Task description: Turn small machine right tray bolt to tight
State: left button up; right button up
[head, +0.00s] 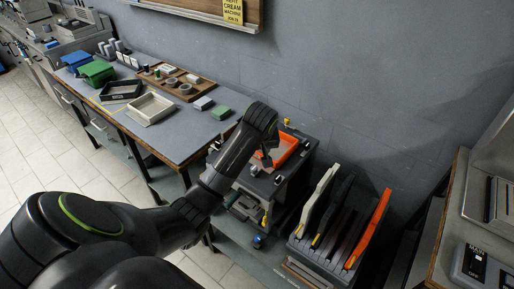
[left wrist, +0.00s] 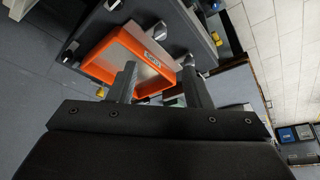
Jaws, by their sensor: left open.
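The small machine (head: 286,182) is a dark grey box with an orange tray (head: 287,152) on its top. In the left wrist view the orange-rimmed tray (left wrist: 112,58) lies just beyond my fingers, with a grey bolt (left wrist: 158,31) beside its rim and another grey bolt (left wrist: 186,59) near its corner. I cannot tell for sure which is the right tray bolt, nor how tight either is. My left gripper (head: 266,158) is above the machine top by the tray; it also shows in the left wrist view (left wrist: 160,88), open, with nothing visible between its fingers. My right gripper is not in view.
A rack with white, black and orange upright panels (head: 368,230) stands to the right of the machine. A blue-grey table (head: 180,138) with trays and boxes is at the left. The grey wall (head: 330,70) is close behind. Tiled floor (head: 30,140) is free at far left.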

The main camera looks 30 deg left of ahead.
pick_arm(q)
jog(key=shift+v, duration=1.3)
jog(key=shift+f, duration=0.1)
jog(key=s+f+m, duration=0.2)
jog(key=s+f, duration=0.5)
jog(key=s, duration=0.1)
jog(key=s+d+f+m+h, duration=0.1)
jog(key=s+d+f+m, duration=0.15)
jog(key=s, duration=1.05)
jog(key=s+d+f+m, duration=0.1)
jog(key=s+m, duration=0.2)
jog(key=s, duration=0.9)
notch_tip(320, 180, down, 27)
jog(key=a+g+b, duration=0.1)
jog(key=a+b, duration=0.1)
jog(key=b, duration=0.1)
jog(key=s+d+f+g+h+b, duration=0.1)
jog(key=s+f, duration=1.4)
jog(key=f, duration=0.3)
jog(key=shift+d+b, duration=0.2)
jog(key=shift+b, duration=0.15)
